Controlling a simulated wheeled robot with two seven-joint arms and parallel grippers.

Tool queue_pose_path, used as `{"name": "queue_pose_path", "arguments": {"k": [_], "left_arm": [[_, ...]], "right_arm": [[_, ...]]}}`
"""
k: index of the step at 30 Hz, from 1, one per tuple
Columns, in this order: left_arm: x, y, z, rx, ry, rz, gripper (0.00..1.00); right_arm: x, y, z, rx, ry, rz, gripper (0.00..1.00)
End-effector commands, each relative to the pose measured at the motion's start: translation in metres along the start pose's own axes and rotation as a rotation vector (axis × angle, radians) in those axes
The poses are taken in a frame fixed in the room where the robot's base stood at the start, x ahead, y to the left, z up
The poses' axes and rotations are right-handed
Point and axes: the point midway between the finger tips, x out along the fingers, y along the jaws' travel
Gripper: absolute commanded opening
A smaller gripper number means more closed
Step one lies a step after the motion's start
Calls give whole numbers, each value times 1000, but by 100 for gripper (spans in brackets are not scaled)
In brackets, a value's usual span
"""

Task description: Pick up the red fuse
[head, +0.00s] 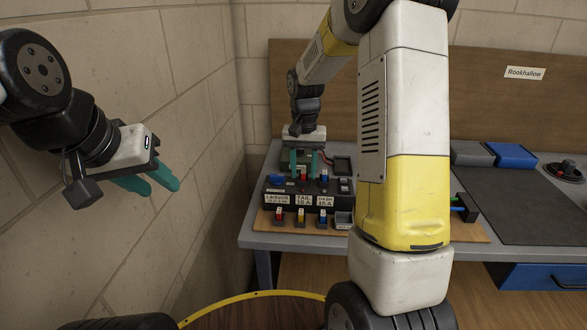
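A small red fuse (303,176) sits in the dark fuse box (272,196), above a label reading "TAIL 10 A". A second red-topped fuse (279,214) stands in the front row on the wooden board. My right gripper (303,174) points down over the box. Its teal fingers are apart, one to each side of the red fuse in the picture; I cannot tell whether they touch it. My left gripper (164,188) is raised at the left, away from the table, with its fingers apart and empty.
A blue fuse (324,176) and a blue piece (277,180) flank the red fuse. Yellow (301,217) and blue (323,217) fuses stand in front. My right arm hides the table's middle. Grey (470,153) and blue (513,155) bins stand at right behind a dark mat (515,205).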

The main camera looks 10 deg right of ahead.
Motion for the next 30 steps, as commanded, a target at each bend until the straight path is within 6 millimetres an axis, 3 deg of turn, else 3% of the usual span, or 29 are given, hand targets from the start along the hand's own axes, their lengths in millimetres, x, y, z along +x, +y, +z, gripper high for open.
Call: {"name": "queue_pose_path", "arguments": {"k": [4,9,10,23,30], "left_arm": [[0,0,0,0,0,0,36],[0,0,0,0,0,0,36],[0,0,0,0,0,0,36],[0,0,0,0,0,0,36],[0,0,0,0,0,0,36]], "right_arm": [[0,0,0,0,0,0,36],[-1,0,0,0,0,0,3],[-1,0,0,0,0,0,0],[-3,0,0,0,1,0,0],[-25,0,-1,1,4,-1,0]]}}
